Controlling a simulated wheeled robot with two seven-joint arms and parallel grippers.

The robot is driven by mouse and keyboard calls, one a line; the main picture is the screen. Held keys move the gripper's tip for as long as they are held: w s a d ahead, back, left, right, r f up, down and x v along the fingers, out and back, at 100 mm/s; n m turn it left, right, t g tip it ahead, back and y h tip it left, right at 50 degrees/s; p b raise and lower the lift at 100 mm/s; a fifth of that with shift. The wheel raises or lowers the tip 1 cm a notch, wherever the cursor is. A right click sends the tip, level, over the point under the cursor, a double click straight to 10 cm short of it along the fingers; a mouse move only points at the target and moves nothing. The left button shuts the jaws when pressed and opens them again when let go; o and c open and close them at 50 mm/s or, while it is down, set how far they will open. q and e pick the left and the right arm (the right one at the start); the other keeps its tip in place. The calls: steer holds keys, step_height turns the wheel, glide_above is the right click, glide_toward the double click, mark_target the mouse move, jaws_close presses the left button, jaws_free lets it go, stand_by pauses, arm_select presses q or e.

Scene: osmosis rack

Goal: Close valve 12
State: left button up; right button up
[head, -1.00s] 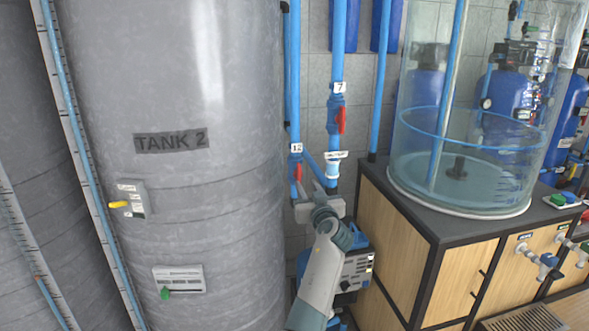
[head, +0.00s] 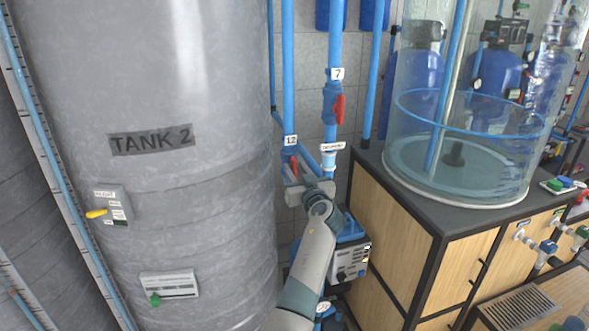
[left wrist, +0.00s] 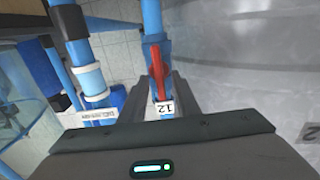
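Valve 12 is on a blue vertical pipe beside Tank 2, under a white "12" label (head: 290,140). Its red handle (head: 293,165) lies roughly along the pipe. My left gripper (head: 298,178) is at the valve, just below the handle in the head view. In the left wrist view the red handle (left wrist: 157,70) lies lengthwise between the two dark fingers of the left gripper (left wrist: 158,84), which stand apart with gaps on both sides. Contact with the handle cannot be made out. My right gripper is in neither view.
Tank 2 (head: 150,80) stands close on the left. Valve 7 with a red handle (head: 339,108) is on the adjacent pipe to the right. A wooden cabinet (head: 390,235) carries a clear water tank (head: 470,140). A pump unit (head: 347,262) is below my gripper.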

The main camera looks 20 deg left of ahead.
arm_select(q)
jaws_close()
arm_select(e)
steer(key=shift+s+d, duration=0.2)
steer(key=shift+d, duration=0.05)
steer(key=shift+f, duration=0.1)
